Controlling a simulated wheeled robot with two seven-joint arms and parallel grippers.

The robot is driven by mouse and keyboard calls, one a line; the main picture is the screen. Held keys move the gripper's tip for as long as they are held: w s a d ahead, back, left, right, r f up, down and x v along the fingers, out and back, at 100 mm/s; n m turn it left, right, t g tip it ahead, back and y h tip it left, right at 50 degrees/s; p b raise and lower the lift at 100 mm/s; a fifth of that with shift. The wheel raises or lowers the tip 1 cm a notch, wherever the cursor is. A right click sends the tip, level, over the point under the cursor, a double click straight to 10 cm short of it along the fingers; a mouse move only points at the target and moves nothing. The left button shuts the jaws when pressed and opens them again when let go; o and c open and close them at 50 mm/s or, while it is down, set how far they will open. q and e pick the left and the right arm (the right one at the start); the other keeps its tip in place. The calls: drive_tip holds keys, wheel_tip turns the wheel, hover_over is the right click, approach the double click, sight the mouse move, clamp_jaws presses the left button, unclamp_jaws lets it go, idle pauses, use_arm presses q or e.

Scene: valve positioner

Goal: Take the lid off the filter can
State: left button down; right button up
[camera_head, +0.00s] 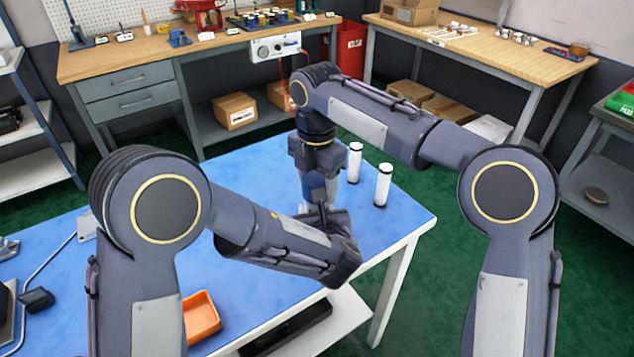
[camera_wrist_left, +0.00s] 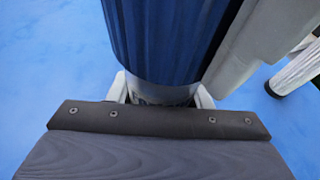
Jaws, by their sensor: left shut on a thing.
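The filter can (camera_head: 316,186) stands on the blue table (camera_head: 250,180), mostly hidden by my two grippers. In the left wrist view its ribbed blue upper part (camera_wrist_left: 165,40) fills the top, with a pale lettered band (camera_wrist_left: 160,94) below. My left gripper (camera_head: 322,210) is low at the can, its fingers on both sides of the pale band, shut on it. My right gripper (camera_head: 317,178) points down over the can from above. One grey finger (camera_wrist_left: 245,45) shows beside the blue part; whether it grips is unclear. The lid's top edge is hidden.
Two white cylinders with dark ends (camera_head: 382,185) (camera_head: 354,162) stand right of the can, near the table's far right edge. An orange tray (camera_head: 201,316) lies at the front left. Free blue tabletop lies left of the can. Workbenches stand behind.

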sight(317, 176)
drive_tip(key=shift+n, duration=0.8)
drive_tip(key=shift+r, duration=0.2)
drive_tip(key=shift+r, duration=0.9)
drive_tip(key=shift+r, duration=2)
use_arm(q)
drive_tip(key=c, duration=0.7)
unclamp_jaws()
drive_tip(key=shift+o, duration=0.2)
